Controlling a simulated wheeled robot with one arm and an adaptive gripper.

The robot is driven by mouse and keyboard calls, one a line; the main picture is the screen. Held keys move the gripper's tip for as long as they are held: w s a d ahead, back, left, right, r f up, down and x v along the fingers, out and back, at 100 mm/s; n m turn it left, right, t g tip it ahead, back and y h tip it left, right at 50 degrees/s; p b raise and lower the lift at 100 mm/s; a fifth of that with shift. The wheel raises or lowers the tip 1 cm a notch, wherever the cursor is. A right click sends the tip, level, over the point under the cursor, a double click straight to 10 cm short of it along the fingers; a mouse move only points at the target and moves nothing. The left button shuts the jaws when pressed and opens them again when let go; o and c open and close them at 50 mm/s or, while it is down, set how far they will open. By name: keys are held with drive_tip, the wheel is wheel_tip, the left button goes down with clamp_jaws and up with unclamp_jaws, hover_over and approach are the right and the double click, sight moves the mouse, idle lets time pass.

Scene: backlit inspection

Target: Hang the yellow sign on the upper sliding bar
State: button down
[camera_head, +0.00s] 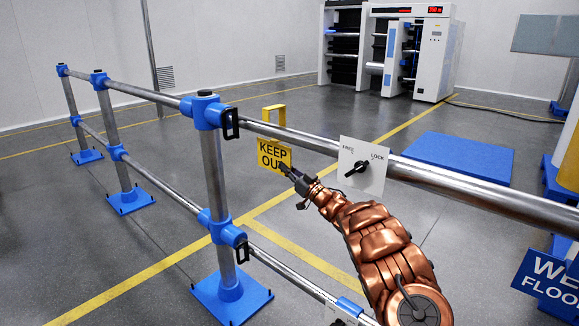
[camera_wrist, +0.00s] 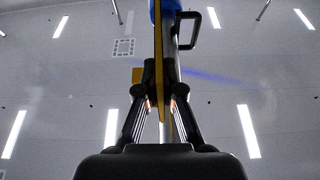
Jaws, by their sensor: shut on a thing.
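The yellow KEEP OUT sign (camera_head: 273,155) is near the upper sliding bar (camera_head: 450,184) in the head view, just right of a blue post joint. Its panel shows below the bar and its yellow hook (camera_head: 274,110) shows above it. I cannot tell whether the hook rests on the bar. My gripper (camera_head: 291,172) is shut on the sign's lower right part. In the wrist view the sign (camera_wrist: 157,30) is a thin edge-on strip between my fingers (camera_wrist: 161,90), with the grey bar close by on the right.
A white FREE/LOCK plate (camera_head: 350,155) with a black knob stands at the bar, right of the sign. A black handle (camera_head: 231,123) sticks out from the joint at left. A blue floor sign (camera_head: 550,280) is at lower right. Open floor lies beyond the railing.

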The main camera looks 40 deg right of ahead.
drive_tip(key=shift+s+a+f+b, duration=0.1)
drive_tip(key=shift+a+f+b, duration=0.15)
drive_tip(key=shift+a+f, duration=0.25)
drive_tip(key=shift+s+a+f+b, duration=0.1)
drive_tip(key=shift+a+f+b, duration=0.15)
drive_tip(key=shift+f, duration=0.5)
drive_tip(key=shift+s+a+f+b, duration=0.1)
drive_tip(key=shift+a+f+b, duration=0.1)
drive_tip(key=shift+a+f, duration=0.35)
drive_tip(key=shift+d, duration=0.1)
drive_tip(key=c, duration=1.2)
unclamp_jaws()
drive_tip(key=shift+c, duration=0.2)
drive_tip(key=shift+s+f, duration=0.1)
drive_tip(key=v, duration=1.2)
